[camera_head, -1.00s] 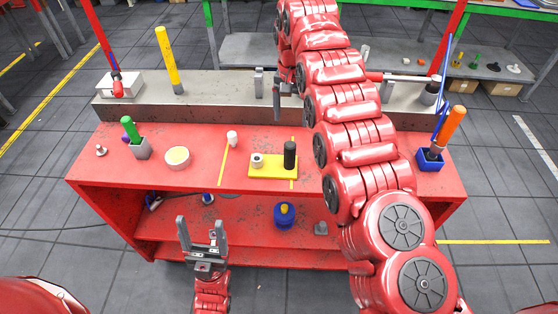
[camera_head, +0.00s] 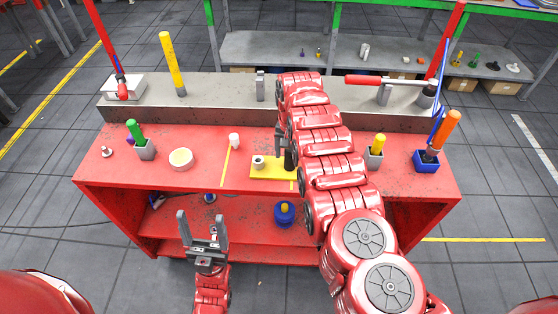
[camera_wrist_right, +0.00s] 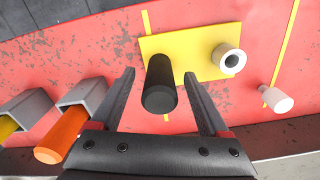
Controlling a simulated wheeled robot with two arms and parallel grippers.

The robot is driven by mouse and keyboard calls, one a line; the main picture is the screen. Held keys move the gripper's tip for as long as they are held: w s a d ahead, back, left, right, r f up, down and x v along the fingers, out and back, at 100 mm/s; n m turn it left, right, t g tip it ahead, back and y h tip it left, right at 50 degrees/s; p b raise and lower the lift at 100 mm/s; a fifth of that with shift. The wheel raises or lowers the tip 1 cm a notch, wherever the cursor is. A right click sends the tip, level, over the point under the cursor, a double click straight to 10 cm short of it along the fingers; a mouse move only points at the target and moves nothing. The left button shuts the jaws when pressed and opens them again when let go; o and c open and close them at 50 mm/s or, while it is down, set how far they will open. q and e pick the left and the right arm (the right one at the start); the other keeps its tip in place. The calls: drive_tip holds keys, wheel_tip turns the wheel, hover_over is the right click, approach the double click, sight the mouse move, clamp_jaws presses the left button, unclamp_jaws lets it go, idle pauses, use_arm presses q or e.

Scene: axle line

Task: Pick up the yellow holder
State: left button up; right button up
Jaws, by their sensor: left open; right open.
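The yellow holder (camera_head: 270,174) is a flat yellow plate on the red bench. A pale ring-shaped part (camera_head: 258,162) stands on its left end and a black cylinder (camera_head: 290,157) on its right end. My right gripper (camera_wrist_right: 160,75) is open above the plate. In the right wrist view its fingers lie on either side of the black cylinder (camera_wrist_right: 160,88), with the yellow holder (camera_wrist_right: 200,48) beyond them; contact cannot be told. In the head view my right arm hides part of that gripper. My left gripper (camera_head: 202,222) is open and empty in front of the bench.
A white piece (camera_head: 234,140) stands behind the plate. A green-handled tool in a grey cup (camera_head: 146,150) and a round disc (camera_head: 181,158) are left. A grey cup with a yellow handle (camera_head: 376,142) and a blue cup (camera_head: 427,162) are right. A grey raised ledge (camera_head: 220,90) runs behind.

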drive_tip(key=shift+f+b, duration=0.3)
drive_tip(key=shift+f, duration=1.2)
clamp_jaws()
